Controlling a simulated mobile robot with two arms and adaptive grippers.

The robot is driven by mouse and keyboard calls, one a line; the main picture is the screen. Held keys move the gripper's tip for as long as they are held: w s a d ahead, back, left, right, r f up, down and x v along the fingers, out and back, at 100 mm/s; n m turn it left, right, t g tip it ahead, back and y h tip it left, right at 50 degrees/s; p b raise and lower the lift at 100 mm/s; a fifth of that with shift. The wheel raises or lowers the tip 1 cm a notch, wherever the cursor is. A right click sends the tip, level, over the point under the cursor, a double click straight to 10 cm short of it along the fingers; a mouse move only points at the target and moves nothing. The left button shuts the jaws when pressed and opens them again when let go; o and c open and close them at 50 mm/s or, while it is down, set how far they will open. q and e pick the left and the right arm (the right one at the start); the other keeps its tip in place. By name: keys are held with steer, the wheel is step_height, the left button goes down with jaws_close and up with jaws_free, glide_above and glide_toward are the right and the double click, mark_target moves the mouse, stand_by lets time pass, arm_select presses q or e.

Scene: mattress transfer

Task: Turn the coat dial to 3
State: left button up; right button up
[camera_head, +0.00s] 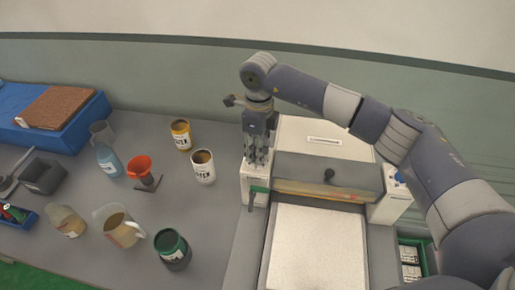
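The coating machine (330,163) stands right of the middle, with a grey cross plate and a small black knob (329,175) on it. White end housings stand at its left (252,189) and right (396,205). My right gripper (257,168) points down over the left housing, its fingertips at or just above the housing's top. The fingers look close together, but whether they hold something is unclear. I cannot make out a numbered coat dial; one under the gripper would be hidden by it. My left gripper is out of view.
A pale sheet (317,250) lies in front of the cross plate.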

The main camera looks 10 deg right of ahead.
steer(key=m+b, duration=0.3)
steer(key=shift+w+f+b, duration=0.1)
steer(key=shift+f+b, duration=0.05)
steer(key=shift+b, duration=0.15)
steer(key=m+b, duration=0.4)
steer(key=m, duration=0.1)
steer(key=shift+d+m, duration=0.1)
steer(key=shift+m, duration=0.3)
steer(key=m+b, duration=0.3)
steer(key=m, duration=0.2)
steer(key=shift+t+b, duration=0.3)
steer(key=shift+r+m+b, duration=0.15)
steer(key=shift+m+b, duration=0.3)
steer(key=shift+m, duration=0.55)
steer(key=shift+r+m+b, duration=0.1)
steer(key=shift+m+b, duration=0.35)
steer(key=shift+m, duration=0.55)
steer(key=o, duration=1)
steer(key=shift+o, duration=0.2)
